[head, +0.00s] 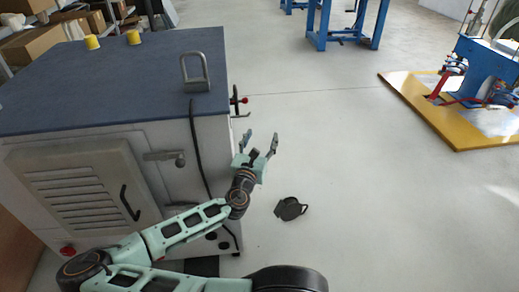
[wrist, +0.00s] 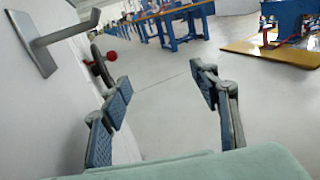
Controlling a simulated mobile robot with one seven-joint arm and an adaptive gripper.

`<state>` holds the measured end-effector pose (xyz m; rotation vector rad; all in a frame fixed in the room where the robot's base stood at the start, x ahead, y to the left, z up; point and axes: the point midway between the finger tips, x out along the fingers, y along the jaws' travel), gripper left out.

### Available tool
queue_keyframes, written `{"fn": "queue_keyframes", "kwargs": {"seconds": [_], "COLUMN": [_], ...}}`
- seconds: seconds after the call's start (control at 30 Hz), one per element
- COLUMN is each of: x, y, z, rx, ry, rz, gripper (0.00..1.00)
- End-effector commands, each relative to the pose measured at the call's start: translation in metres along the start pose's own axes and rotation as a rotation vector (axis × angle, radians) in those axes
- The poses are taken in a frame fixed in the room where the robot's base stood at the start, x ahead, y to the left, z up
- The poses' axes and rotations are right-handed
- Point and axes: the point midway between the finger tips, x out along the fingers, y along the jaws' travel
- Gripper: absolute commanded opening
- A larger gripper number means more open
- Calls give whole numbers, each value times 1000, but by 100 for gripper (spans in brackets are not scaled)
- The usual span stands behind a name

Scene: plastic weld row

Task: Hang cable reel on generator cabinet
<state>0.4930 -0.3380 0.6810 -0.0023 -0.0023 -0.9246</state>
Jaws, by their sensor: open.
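The generator cabinet (head: 110,75) stands at the left of the head view, with a dark blue top and pale sides. A grey metal hook on a plate (wrist: 62,38) sticks out from its side wall at the upper left of the wrist view. A small dark round thing (head: 290,208), which looks like the cable reel, lies on the floor right of the cabinet; the wrist view does not show it. My gripper (head: 260,142) is beside the cabinet's right side, above the floor. Its fingers are apart and nothing is between them in the wrist view (wrist: 163,90).
A red knob (head: 244,100) with dark fittings juts from the cabinet's side, beyond the hook. A metal loop (head: 195,72) stands on the cabinet top. The floor (head: 340,130) to the right is mostly clear. A blue machine (head: 485,65) stands on a yellow-edged platform farther right.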

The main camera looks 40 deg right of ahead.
Motion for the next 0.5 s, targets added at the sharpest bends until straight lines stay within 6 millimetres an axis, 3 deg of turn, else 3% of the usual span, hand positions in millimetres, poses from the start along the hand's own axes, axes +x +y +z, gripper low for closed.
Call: {"fn": "queue_keyframes", "kwargs": {"seconds": [0.03,0.37,0.5], "x": [-12,-65,-85], "y": [59,31,20], "z": [-7,-4,-2], "rx": [9,10,14], "ry": [8,8,7], "rz": [120,70,50], "gripper": [56,56,48]}}
